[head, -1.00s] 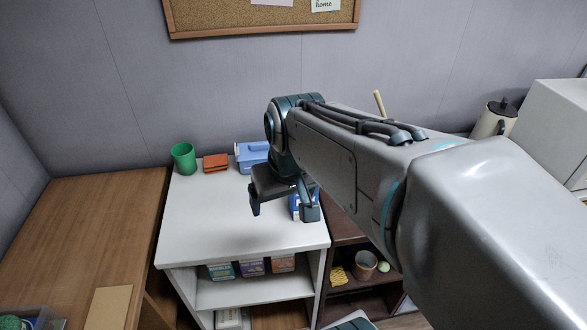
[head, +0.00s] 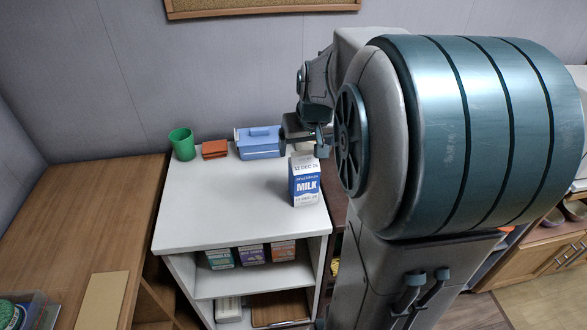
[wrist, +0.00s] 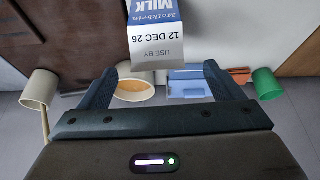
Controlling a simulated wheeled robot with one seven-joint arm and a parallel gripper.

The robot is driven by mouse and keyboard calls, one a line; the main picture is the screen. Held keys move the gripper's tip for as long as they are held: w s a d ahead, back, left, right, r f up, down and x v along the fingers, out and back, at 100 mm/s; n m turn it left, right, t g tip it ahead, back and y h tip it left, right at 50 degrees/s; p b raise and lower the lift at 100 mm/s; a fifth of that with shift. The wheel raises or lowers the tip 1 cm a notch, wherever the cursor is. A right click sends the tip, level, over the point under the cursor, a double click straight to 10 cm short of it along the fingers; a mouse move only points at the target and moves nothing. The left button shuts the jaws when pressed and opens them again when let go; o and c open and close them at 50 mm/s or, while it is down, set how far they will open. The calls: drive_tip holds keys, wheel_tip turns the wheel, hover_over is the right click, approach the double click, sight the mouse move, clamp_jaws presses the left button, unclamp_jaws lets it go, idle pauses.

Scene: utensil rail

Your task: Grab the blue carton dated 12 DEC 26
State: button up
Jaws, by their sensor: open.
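The blue and white milk carton (head: 305,188) stands upright on the white shelf unit's top, near its right edge. In the wrist view the carton (wrist: 158,40) appears upside down at the top middle, with "USE BY 12 DEC 26" readable on its pale upper panel. My gripper (head: 308,137) is just behind and above the carton in the head view, partly hidden by my arm. In the wrist view my gripper (wrist: 165,75) is open, its two dark fingers apart. The carton shows beyond the fingertips, and nothing is held between them.
A green cup (head: 182,144), a red-brown folded item (head: 215,149) and a blue box (head: 259,142) stand along the back of the white top (head: 225,205). Several other cartons (head: 251,256) sit on the shelf below. The top's left and middle are clear.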

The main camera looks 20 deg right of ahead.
sight(305, 151)
drive_tip(key=shift+p+x, duration=0.35)
drive_tip(key=shift+x, duration=2.3)
drive_tip(key=shift+w+d+r, duration=0.2)
drive_tip(key=c, duration=1.9)
